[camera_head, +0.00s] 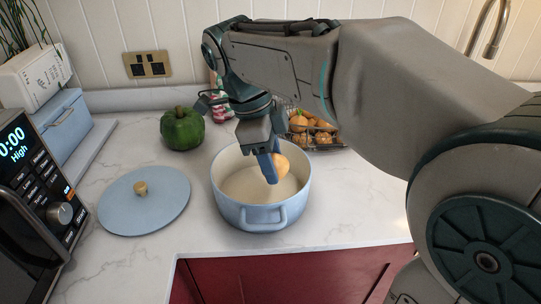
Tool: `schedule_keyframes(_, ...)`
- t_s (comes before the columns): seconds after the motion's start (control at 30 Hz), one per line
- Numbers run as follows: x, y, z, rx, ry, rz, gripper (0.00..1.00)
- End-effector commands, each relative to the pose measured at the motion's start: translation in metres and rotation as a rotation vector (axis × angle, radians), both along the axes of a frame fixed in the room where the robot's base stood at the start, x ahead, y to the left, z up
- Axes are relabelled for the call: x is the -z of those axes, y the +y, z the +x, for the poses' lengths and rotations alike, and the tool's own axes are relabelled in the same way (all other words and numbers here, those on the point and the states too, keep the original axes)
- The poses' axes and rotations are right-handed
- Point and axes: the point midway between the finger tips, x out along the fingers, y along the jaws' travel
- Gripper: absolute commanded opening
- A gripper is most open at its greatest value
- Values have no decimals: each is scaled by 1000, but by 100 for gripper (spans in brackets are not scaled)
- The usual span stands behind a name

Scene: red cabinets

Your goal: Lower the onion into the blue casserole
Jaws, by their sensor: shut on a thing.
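The onion (281,168) is a small orange-tan ball, partly covered by my gripper (272,170). My gripper is shut on it and points down over the blue casserole (262,215). The casserole is light blue outside and cream inside, with its lid off and a handle facing the front. In the picture the onion lies within the casserole's opening, over its far inner part. I cannot tell exactly how high it is above the bottom. No other onion shows inside the casserole.
The blue lid (145,200) with a tan knob lies left of the casserole. A green pepper (182,128) stands behind it. A wire basket of orange fruit or vegetables (313,124) is behind right. A microwave (35,205) stands at left. The counter's front edge is close.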

Motion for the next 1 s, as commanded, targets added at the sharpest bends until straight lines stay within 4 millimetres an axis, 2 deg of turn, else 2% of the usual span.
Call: schedule_keyframes(1.0,53,0,0,0,0,0,24)
